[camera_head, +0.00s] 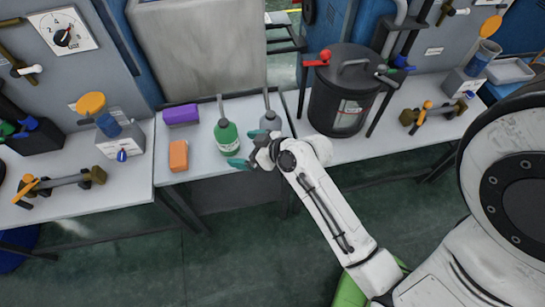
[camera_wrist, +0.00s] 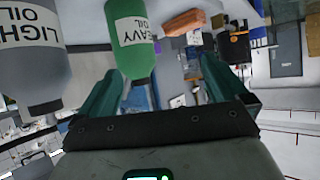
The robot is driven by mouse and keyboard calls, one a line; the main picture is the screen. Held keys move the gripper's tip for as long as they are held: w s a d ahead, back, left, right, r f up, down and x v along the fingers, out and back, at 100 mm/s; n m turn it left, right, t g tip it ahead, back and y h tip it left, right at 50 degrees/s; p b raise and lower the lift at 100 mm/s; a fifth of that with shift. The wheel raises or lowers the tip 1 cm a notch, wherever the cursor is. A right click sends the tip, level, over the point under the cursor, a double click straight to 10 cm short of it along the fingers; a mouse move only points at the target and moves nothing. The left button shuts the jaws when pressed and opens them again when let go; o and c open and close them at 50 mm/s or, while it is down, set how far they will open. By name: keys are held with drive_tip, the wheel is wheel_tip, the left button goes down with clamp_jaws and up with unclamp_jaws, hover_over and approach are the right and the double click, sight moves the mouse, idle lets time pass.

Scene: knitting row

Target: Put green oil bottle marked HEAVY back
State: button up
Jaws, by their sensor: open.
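The green bottle (camera_head: 226,136) stands upright on the middle bench, its thin spout pointing up. In the wrist view the green bottle (camera_wrist: 136,45) carries a white label, partly cut off, reading "HEAVY OIL". A grey bottle (camera_head: 270,120) stands to its right; its label reads "LIGHT OIL" in the wrist view (camera_wrist: 30,55). My gripper (camera_head: 246,158) is at the bench's front edge, just in front of the two bottles. In the wrist view my gripper (camera_wrist: 155,88) is open, with the green bottle's end showing between and beyond the fingers. I cannot tell whether they touch.
A purple block (camera_head: 181,114) and an orange block (camera_head: 179,156) lie left of the green bottle on the bench (camera_head: 208,166). A large dark lidded drum (camera_head: 343,95) stands to the right. Side benches hold fixtures with orange and blue parts. The floor in front is clear.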

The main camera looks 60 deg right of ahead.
drive_tip(key=s+a+f+n+g+y, duration=0.1)
drive_tip(key=s+a+f+g+y, duration=0.15)
drive_tip(key=s+a+g, duration=0.35)
drive_tip(key=s+a+m+g+h, duration=0.1)
drive_tip(key=s+g, duration=0.4)
drive_tip(key=s, duration=0.5)
drive_tip(key=shift+s+a+r+h, duration=0.25)
drive_tip(key=shift+a+h, duration=0.6)
drive_tip(key=shift+a, duration=0.25)
drive_tip(key=shift+c, duration=0.2)
